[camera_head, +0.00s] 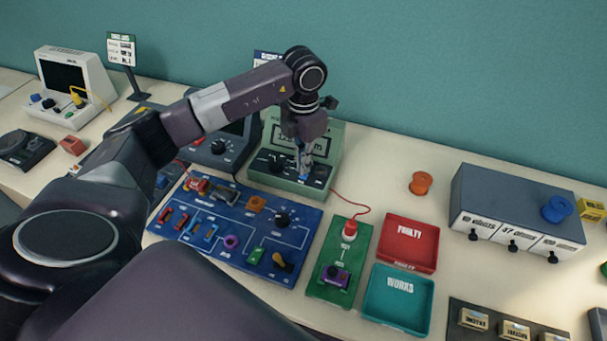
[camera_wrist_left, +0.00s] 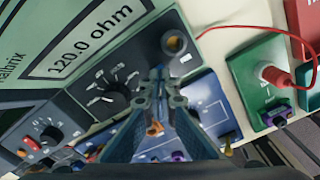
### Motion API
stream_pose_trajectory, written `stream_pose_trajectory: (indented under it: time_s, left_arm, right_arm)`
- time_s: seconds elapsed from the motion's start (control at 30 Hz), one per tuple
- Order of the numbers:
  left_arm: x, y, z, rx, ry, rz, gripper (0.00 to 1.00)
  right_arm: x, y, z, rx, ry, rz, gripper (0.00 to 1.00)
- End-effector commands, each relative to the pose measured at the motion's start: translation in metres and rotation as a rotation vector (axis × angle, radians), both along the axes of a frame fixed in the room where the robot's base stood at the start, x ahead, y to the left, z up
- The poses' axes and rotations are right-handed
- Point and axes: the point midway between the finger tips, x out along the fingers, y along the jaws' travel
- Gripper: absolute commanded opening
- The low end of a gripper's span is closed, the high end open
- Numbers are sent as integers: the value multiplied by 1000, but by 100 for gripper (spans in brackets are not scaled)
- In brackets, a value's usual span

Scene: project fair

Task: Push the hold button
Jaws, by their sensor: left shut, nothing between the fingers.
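A pale green bench meter (camera_head: 325,150) stands at the back of the table, its display partly covered by my left arm. In the left wrist view its display (camera_wrist_left: 92,38) reads 120.0 ohm, above a dark panel with a black dial (camera_wrist_left: 115,98) and a round brass-coloured socket (camera_wrist_left: 175,43). My left gripper (camera_head: 303,175) is shut and empty, pointing down at the meter's front panel. In the left wrist view its fingertips (camera_wrist_left: 158,74) lie between the dial and the socket. I cannot make out a labelled hold button; contact with the panel cannot be told. My right gripper is not in view.
A blue circuit board (camera_head: 205,238) lies in front of the meter. A green board (camera_head: 330,285) with a red plug, a red tray (camera_head: 432,247) and a teal tray (camera_head: 428,312) lie to the right. A grey box (camera_head: 500,188) stands further right.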

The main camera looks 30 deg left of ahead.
Motion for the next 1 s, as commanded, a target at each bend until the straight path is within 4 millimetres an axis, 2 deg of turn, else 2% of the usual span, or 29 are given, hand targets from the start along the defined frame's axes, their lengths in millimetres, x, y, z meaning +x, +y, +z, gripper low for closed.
stream_pose_trajectory:
  time_s: [1.0]
  left_arm:
    - [0,0,-13,0,1,1,0]
  right_arm:
    - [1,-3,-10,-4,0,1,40]
